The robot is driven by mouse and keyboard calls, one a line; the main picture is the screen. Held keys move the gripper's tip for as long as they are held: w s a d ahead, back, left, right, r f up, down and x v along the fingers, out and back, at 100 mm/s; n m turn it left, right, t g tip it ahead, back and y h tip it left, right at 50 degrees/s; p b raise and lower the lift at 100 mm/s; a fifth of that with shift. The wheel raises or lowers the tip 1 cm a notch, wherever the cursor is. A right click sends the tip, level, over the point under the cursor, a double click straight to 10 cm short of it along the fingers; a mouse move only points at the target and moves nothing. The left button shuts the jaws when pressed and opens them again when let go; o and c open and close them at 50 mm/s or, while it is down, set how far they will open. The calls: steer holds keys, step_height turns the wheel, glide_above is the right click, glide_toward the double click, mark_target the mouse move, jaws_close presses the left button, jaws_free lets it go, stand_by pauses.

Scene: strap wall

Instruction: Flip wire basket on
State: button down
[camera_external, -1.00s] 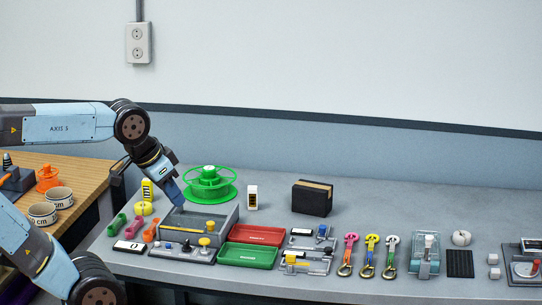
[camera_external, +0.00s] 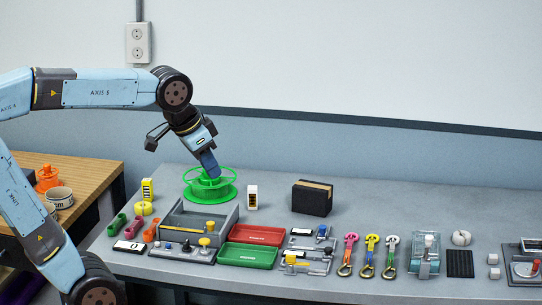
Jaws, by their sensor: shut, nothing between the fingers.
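No thing here is plainly labelled a wire basket. The nearest in looks is a green round open frame (camera_external: 232,188) with a ring rim and a base, standing at the back left of the grey bench; I cannot tell for sure that it is the basket. My gripper (camera_external: 213,175) points down at its middle and hides its centre hub. The gripper is shut and empty. I cannot tell whether its tip touches the hub or is just in front of or above it.
A grey open box (camera_external: 227,222) stands in front of the green frame. Red tray (camera_external: 257,235) and green tray (camera_external: 247,256) lie to its right. Several carabiners (camera_external: 369,255) and a black block (camera_external: 312,198) are farther right. The bench's back right is clear.

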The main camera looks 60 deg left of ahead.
steer(key=w+d+r+m, duration=0.1)
steer(key=w+d+r, duration=0.1)
steer(key=w, duration=0.4)
steer(key=w+d+r+m, duration=0.1)
steer(key=w+r, duration=0.1)
steer(key=w, duration=0.4)
steer(key=m+g+h, duration=0.2)
steer(key=m+g, duration=0.1)
steer(key=m, duration=0.3)
glide_above(430, 236)
steer(key=s+a, duration=0.3)
step_height(430, 236, down, 12)
steer(key=shift+d+f, duration=0.15)
steer(key=shift+f, duration=0.1)
steer(key=x, duration=1.2)
steer(key=shift+s+f, duration=0.15)
steer(key=shift+f, duration=0.85)
